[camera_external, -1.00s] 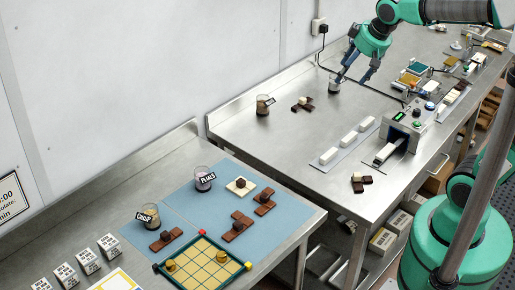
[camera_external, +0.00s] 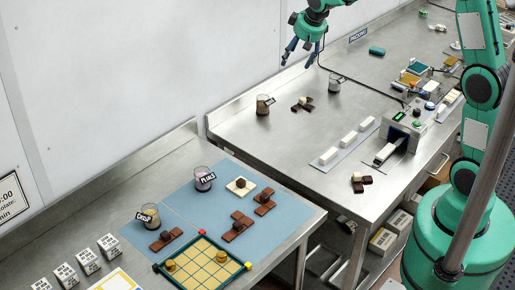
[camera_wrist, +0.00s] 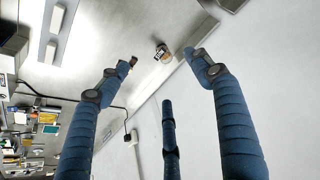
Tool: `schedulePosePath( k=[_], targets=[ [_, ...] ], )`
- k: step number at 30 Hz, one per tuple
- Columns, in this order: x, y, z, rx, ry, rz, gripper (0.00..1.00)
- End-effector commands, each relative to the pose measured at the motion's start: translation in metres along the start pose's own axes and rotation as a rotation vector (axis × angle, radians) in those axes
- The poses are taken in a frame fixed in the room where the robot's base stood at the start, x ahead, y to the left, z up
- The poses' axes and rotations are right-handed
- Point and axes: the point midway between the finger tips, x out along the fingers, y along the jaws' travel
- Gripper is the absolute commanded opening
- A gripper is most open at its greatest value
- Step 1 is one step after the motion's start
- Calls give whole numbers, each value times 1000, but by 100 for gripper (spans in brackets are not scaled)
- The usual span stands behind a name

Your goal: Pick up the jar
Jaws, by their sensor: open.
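Several small labelled glass jars are in view. On the far steel table, a brown-filled jar (camera_external: 263,106) stands near the back edge, and a paler jar (camera_external: 334,86) stands to its right. My gripper (camera_external: 299,56) is open and empty, raised above the back of this table, apart from both jars. In the wrist view my spread fingers (camera_wrist: 160,78) frame one labelled jar (camera_wrist: 164,53), seen beyond them; it looks like the brown-filled one. On the near table stand a purple-filled jar (camera_external: 203,180) and a tan-filled jar (camera_external: 149,217).
Dark chocolate pieces (camera_external: 303,104) lie between and in front of the far jars. A white-barred strip (camera_external: 348,142) and a grey machine (camera_external: 401,132) stand to the right. A black cable (camera_external: 350,78) crosses the table. The wall (camera_external: 130,70) is close behind.

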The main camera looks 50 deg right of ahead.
Motion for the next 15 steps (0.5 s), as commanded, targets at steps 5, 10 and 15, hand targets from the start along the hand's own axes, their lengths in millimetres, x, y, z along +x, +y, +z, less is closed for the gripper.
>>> schedulePosePath(
  k=[5, 10, 15],
  targets=[
    [46, 7, -27, 18, -10, 8, 65],
    [91, 14, -47, 34, -17, 14, 65],
    [139, 21, -62, 49, -24, 21, 65]
  ],
)
